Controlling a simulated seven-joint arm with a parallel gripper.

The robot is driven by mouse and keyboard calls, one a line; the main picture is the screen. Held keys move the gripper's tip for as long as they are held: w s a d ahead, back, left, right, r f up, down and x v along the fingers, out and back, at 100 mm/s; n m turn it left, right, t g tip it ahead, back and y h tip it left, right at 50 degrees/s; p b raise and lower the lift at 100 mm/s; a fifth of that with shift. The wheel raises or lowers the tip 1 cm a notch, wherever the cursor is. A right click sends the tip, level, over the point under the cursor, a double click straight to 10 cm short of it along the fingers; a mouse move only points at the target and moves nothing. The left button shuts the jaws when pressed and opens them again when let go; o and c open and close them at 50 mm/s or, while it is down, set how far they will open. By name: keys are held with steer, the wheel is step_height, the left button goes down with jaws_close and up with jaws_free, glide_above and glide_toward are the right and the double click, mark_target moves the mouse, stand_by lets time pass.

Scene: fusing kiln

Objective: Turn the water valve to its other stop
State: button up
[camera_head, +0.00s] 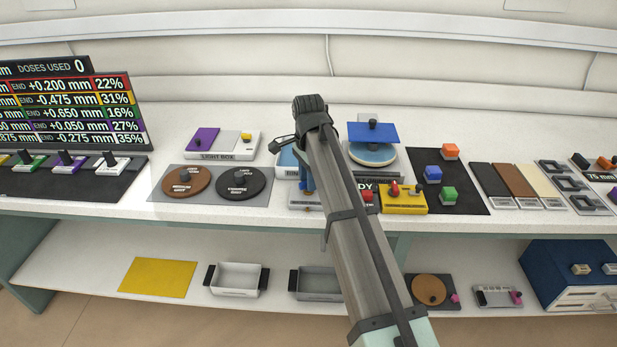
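A blue and white unit (287,161) with a partly covered label beginning "RIN" stands left of my arm on the bench. A small blue part (306,182) shows at its right, against my arm; I cannot tell whether it is the water valve's handle. My arm crosses the middle of the view and covers much of this area, so the valve's position cannot be read. Dark parts at the end of my arm (284,144) show above the unit. My fingertips are not clearly visible, and I cannot tell whether they touch anything.
Left of the unit are a light box (224,144) and a grey mat with two discs (212,201). Right of my arm are a round blue-topped device (372,154), a yellow control box (403,201) and a black mat with coloured cubes (468,203). A lower shelf (90,262) holds trays.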

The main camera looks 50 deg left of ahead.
jaws_close()
steer(key=shift+n, duration=0.3)
steer(key=n, duration=1.1)
stand_by(0.4)
stand_by(0.4)
steer(key=shift+o, duration=0.7)
jaws_free()
steer(key=shift+r, duration=0.15)
step_height(320, 180, up, 14)
steer(key=shift+f, duration=0.2)
